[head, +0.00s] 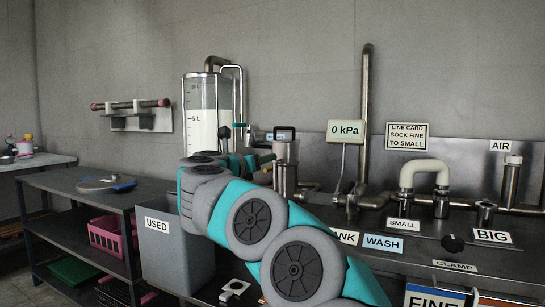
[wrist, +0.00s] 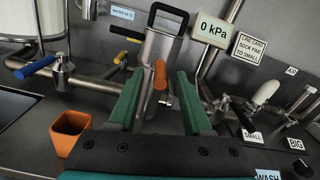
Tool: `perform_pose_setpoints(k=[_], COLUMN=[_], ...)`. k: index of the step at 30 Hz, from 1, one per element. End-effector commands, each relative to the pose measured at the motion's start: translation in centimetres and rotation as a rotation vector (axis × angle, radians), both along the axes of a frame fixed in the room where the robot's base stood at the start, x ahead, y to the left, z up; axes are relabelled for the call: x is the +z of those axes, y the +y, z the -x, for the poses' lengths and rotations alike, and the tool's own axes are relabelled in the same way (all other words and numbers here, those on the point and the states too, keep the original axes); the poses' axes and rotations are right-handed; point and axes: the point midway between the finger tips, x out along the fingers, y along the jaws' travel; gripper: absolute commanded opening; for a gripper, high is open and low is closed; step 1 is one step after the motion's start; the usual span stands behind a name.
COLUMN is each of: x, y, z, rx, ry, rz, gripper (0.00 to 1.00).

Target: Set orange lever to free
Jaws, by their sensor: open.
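The orange lever (wrist: 160,74) shows in the wrist view, on the front of a steel housing (wrist: 155,48) with a black loop handle. It points roughly upright in the picture. My gripper (wrist: 159,82) is open, with one green finger on each side of the lever in the picture. Gaps show between lever and fingers, and I cannot tell whether the fingers reach its depth. No label for the lever's positions is readable. In the head view my arm stretches toward the steel housing (head: 286,150), and the lever is hidden there.
An orange cup (wrist: 70,133) stands left of my gripper. A blue lever (wrist: 38,66) and a yellow-and-black handle (wrist: 126,34) are at the left.

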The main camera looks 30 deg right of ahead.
Motion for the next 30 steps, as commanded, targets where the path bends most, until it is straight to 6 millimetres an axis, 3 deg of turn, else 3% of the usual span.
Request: perform_pose_setpoints(k=[13, 23, 30], x=[0.0, 0.1, 0.1], y=[-4.8, -5.4, -5.3], z=[-3.7, -4.2, -4.2], rx=[-0.001, 0.004, 0.004], ry=[0.003, 0.000, 0.001], rz=[0.003, 0.003, 0.004], gripper=[0.50, 0.50, 0.26])
